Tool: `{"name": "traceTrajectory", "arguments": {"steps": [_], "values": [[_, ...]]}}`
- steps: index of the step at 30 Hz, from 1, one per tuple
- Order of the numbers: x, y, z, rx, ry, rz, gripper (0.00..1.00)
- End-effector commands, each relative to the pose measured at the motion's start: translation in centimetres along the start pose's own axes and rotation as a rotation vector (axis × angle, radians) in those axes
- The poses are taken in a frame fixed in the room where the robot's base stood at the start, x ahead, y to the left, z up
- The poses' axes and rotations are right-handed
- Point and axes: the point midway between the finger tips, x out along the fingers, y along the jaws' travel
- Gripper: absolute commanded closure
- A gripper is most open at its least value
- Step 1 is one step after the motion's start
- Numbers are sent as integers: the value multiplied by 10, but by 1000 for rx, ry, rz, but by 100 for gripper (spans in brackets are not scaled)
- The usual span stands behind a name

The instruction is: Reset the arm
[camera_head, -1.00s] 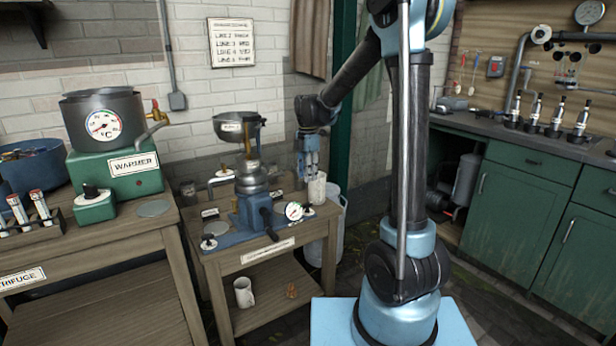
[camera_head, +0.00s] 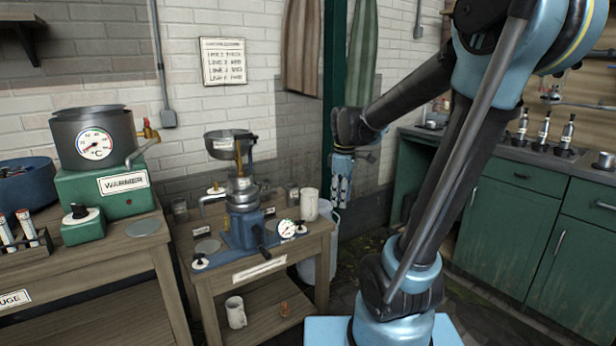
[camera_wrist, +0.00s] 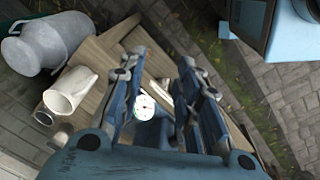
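My gripper (camera_head: 341,190) hangs with its fingers pointing down, to the right of the small wooden table (camera_head: 262,268) in the head view. In the wrist view the fingers (camera_wrist: 160,66) are spread with a clear gap and nothing between them, so the gripper is open and empty. A white mug (camera_head: 310,204) stands on the table's right back corner, left of my gripper and apart from it. It also shows in the wrist view (camera_wrist: 68,92), left of the fingers. My arm reaches down from the upper right of the head view.
A blue separator with a metal bowl (camera_head: 231,145) and a dial (camera_head: 287,229) stands on the table. Another white mug (camera_head: 236,312) is on its lower shelf. A grey milk can (camera_wrist: 48,42) stands beside the table. Green cabinets (camera_head: 510,215) line the right; floor lies between.

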Motion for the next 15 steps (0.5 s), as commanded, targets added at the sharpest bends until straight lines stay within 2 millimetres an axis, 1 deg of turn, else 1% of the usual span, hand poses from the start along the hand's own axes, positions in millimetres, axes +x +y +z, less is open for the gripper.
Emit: {"name": "traceTrajectory", "arguments": {"steps": [1,3,10,15], "values": [[0,-9,12,61,2,5,69],[1,-20,26,149,5,12,69],[9,-56,68,438,21,36,69],[22,-84,95,652,35,52,69]]}}
